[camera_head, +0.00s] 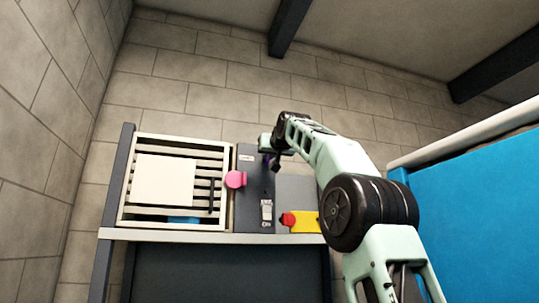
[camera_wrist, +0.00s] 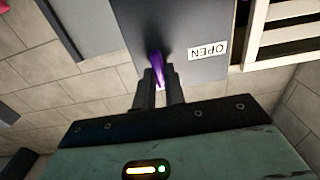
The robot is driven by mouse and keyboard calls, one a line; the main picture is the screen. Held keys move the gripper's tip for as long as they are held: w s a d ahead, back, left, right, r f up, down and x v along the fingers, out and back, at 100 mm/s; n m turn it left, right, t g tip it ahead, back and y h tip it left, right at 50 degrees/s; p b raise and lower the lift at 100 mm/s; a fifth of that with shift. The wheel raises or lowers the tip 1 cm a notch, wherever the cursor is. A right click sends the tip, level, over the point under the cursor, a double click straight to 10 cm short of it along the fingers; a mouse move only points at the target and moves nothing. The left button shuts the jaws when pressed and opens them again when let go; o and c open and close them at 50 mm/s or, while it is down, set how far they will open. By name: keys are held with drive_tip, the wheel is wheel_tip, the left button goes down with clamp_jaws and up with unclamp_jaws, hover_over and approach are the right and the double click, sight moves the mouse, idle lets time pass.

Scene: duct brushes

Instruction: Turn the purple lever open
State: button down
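The purple lever (camera_wrist: 157,68) projects from a grey panel (camera_wrist: 190,22) in the wrist view. My gripper (camera_wrist: 160,80) has its two dark fingers close together, one on each side of the lever, and appears shut on it.
A pink round knob (camera_head: 236,180) and a slatted cream box (camera_head: 165,182) are to the left. A blue surface (camera_head: 480,210) stands at right.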

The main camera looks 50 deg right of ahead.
drive_tip(key=shift+n, duration=0.3)
drive_tip(key=shift+w+a+f+n+p, duration=0.15)
drive_tip(key=shift+n+p, duration=0.1)
drive_tip(key=shift+n, duration=4.1)
drive_tip(key=shift+a+f+n+p, duration=0.1)
drive_tip(key=shift+n+p, duration=0.15)
drive_tip(key=shift+n, duration=4.1)
drive_tip(key=c, duration=1.5)
unclamp_jaws()
drive_tip(key=shift+o, duration=0.2)
drive_tip(key=b+v, duration=0.7)
drive_tip(key=v, duration=1)
